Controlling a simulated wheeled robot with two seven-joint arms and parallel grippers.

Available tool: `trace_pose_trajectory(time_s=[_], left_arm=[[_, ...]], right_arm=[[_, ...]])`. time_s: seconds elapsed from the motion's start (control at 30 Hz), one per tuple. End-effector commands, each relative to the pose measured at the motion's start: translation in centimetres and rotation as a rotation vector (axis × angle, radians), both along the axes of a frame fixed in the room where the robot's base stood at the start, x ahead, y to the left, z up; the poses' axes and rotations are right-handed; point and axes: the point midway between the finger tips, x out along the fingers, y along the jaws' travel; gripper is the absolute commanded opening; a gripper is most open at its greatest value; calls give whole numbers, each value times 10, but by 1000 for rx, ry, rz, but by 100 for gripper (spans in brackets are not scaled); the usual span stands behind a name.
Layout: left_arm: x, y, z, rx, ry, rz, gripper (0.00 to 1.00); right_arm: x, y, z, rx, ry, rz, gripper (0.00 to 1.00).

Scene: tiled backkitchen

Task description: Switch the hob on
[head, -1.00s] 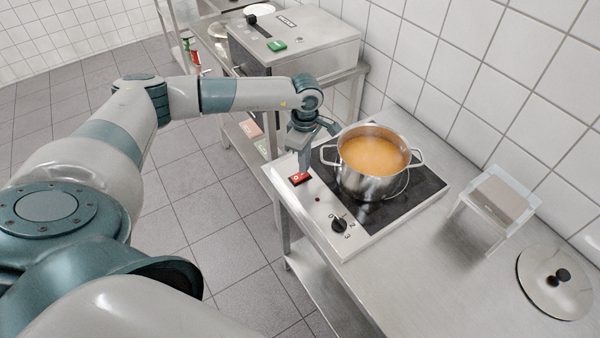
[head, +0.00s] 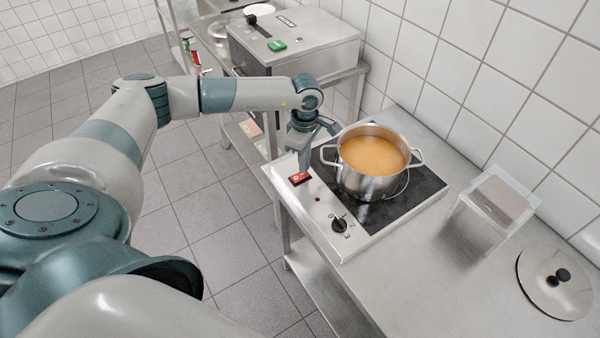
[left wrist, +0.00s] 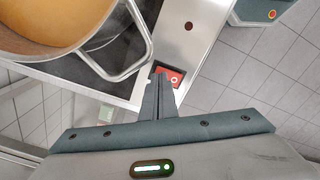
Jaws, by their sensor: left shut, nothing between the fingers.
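The hob (head: 418,199) has a black glass top in a pale metal frame. Its red rocker switch (head: 300,180) is at the front left corner of the frame and also shows in the left wrist view (left wrist: 174,79). A small dark red lamp (head: 318,199) looks unlit. A black knob (head: 339,226) with numbers sits nearer the front. My left gripper (head: 303,170) is shut and empty, pointing down at the switch; its fingertips (left wrist: 160,72) cover part of the switch's edge. Contact cannot be told. My right gripper is out of view.
A steel pot (head: 370,186) of orange soup stands on the hob, its handle close to my left gripper. A clear stand (head: 497,200) and a lid (head: 555,282) are to the right on the steel table. A steel appliance (head: 300,45) stands behind, by the tiled wall.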

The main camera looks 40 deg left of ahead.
Motion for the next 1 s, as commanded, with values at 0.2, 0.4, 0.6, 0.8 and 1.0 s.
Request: trace_pose_trajectory(time_s=[0.2, 0.4, 0.6, 0.8, 1.0], left_arm=[[0, 0, 0, 0, 0, 0, 0], [0, 0, -3, 0, 0, 0, 0], [0, 0, -5, 0, 0, 0, 0], [0, 0, -8, 0, 0, 0, 0], [0, 0, -10, 0, 0, 0, 0]], right_arm=[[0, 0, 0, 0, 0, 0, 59], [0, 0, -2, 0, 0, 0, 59], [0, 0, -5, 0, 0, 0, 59], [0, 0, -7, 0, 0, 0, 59], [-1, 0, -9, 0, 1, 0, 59]])
